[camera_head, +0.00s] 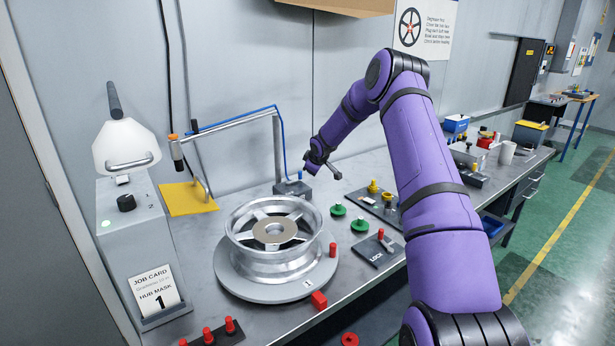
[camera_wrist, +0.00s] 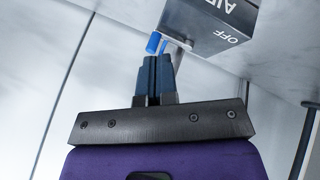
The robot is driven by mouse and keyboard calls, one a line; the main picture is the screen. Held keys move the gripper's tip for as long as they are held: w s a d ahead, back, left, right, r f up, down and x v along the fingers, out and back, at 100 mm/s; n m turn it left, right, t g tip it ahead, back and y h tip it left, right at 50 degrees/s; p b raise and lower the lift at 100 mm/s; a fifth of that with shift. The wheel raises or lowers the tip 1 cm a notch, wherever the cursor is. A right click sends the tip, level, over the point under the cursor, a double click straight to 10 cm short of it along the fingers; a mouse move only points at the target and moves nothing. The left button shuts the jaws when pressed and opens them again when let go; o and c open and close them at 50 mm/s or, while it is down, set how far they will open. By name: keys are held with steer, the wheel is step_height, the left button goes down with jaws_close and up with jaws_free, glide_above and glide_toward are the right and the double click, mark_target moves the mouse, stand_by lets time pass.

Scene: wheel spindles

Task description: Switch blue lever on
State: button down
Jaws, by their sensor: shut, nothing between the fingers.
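The blue lever (camera_wrist: 153,42) shows in the wrist view as a short blue cylinder beside a dark box (camera_wrist: 212,27) lettered "AIR" and "OFF". A second thin blue piece stands just right of it; I cannot tell whether it is part of the lever. My gripper (camera_wrist: 157,60) is shut and empty, with its fingertips right by the lever; I cannot tell whether they touch. In the head view my gripper (camera_head: 312,168) is just above the small dark box (camera_head: 293,188) at the back of the bench.
Green discs (camera_head: 338,210) and a lock plate (camera_head: 377,251) lie to the right. The wall is close behind.

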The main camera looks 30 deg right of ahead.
steer(key=shift+s+d+r, duration=0.25)
steer(key=shift+s+r, duration=0.7)
steer(key=shift+r, duration=0.3)
steer(key=s+a+r+m, duration=0.1)
steer(key=s+a+r, duration=0.35)
steer(key=r, duration=0.25)
steer(key=s+a+r+g, duration=0.1)
steer(key=s+a+r, duration=0.35)
steer(key=r, duration=0.25)
steer(key=s+a+r+m, duration=0.1)
steer(key=s+a+r, duration=0.2)
steer(key=a+r, duration=0.35)
steer(key=s+a+r+m, duration=0.1)
steer(key=s+a+r, duration=0.3)
steer(key=s, duration=0.4)
steer(key=s+a+r, duration=0.4)
steer(key=s+r, duration=0.1)
steer(key=s, duration=0.3)
steer(key=s+a+m+y, duration=0.1)
steer(key=s+a, duration=0.2)
steer(key=s, duration=1)
steer(key=s+a+f+m+g, duration=0.1)
steer(key=s+a, duration=0.3)
steer(key=s, duration=0.9)
steer(key=shift+s+a+f+m+y, duration=0.15)
steer(key=shift+a+f+m+y, duration=0.2)
steer(key=shift+m, duration=0.25)
